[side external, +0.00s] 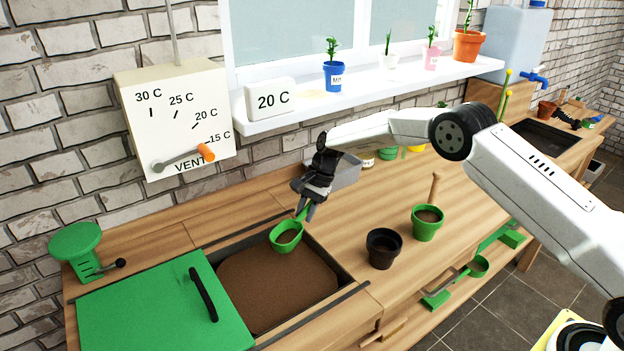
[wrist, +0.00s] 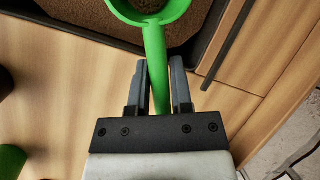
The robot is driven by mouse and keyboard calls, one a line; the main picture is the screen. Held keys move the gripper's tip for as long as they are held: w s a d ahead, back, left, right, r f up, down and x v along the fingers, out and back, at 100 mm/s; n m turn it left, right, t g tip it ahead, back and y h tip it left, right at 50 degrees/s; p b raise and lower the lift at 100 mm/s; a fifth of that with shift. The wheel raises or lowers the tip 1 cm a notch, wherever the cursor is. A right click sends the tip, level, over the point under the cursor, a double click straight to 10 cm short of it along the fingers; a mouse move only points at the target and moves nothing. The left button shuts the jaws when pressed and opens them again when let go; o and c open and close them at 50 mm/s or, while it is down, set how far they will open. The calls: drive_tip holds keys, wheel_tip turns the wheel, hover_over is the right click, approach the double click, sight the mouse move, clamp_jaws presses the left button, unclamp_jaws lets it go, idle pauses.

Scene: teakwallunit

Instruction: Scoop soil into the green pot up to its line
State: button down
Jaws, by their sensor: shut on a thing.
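My gripper (side external: 311,207) is shut on the handle of a green scoop (side external: 287,237). In the wrist view the gripper (wrist: 164,66) has the green handle (wrist: 154,50) between its fingers. The scoop's bowl holds some brown soil and is over the right back part of the soil bin (side external: 270,285). The green pot (side external: 427,223) stands upright on the wooden bench to the right of the bin. It has soil in it, and a wooden stick or handle rises by its rim. Its line cannot be made out.
A black pot (side external: 383,248) stands between the bin and the green pot. A green lid (side external: 165,308) with a black handle covers the bin's left part. A grey tray (side external: 347,170) is behind my gripper. Potted seedlings stand on the white sill (side external: 380,80).

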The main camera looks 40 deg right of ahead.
drive_tip(key=shift+r, duration=0.15)
